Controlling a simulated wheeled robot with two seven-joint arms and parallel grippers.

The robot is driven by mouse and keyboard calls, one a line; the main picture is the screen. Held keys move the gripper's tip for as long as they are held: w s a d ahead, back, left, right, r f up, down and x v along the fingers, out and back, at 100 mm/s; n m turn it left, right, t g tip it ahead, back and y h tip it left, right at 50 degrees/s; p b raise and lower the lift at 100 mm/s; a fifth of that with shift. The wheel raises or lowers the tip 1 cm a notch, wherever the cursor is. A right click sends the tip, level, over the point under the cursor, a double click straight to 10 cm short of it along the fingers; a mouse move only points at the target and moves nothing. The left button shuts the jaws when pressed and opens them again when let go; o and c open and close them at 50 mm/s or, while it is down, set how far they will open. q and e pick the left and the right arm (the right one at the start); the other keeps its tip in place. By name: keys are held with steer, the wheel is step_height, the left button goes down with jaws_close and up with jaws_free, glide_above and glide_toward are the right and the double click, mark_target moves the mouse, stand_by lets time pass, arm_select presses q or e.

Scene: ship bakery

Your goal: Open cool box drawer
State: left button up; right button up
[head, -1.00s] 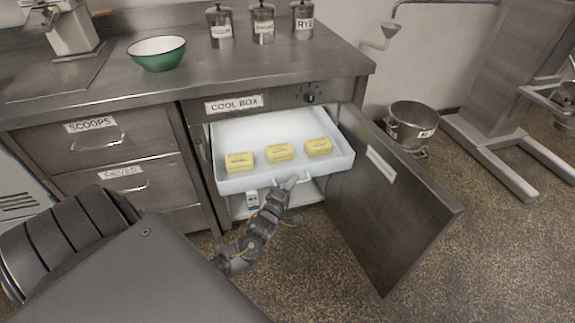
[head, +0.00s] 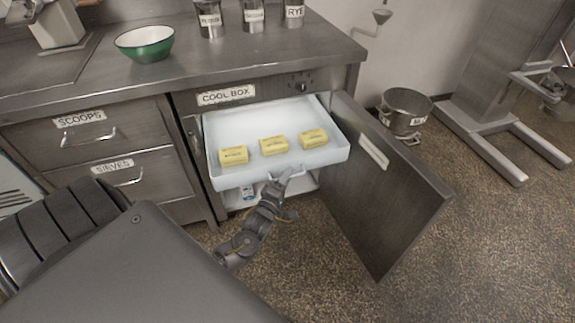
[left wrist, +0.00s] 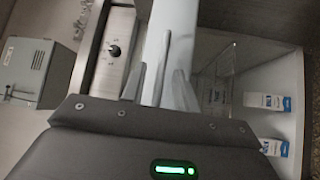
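The cool box drawer (head: 230,179) is a white tray pulled well out of the cabinet under the "COOL BOX" label (head: 226,95). Three yellow wrapped blocks (head: 273,145) lie in it. My left gripper (head: 284,177) is at the drawer's front handle, at the middle of its front. In the left wrist view, its fingers (left wrist: 160,75) stand apart on either side of a thin grey bar, seemingly the handle (left wrist: 162,65), with gaps showing. Contact with the bar is hard to tell. My right gripper is not in view.
The cool box door (head: 385,190) stands wide open to the right. Cartons (left wrist: 267,102) stand on the shelf below the drawer. A metal pot (head: 405,108) stands right of the cabinet. Counter above holds a green bowl (head: 146,45) and canisters (head: 252,15). Floor in front is clear.

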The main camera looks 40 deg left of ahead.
arm_select(q)
steer(key=v, duration=1)
steer(key=shift+s, duration=0.15)
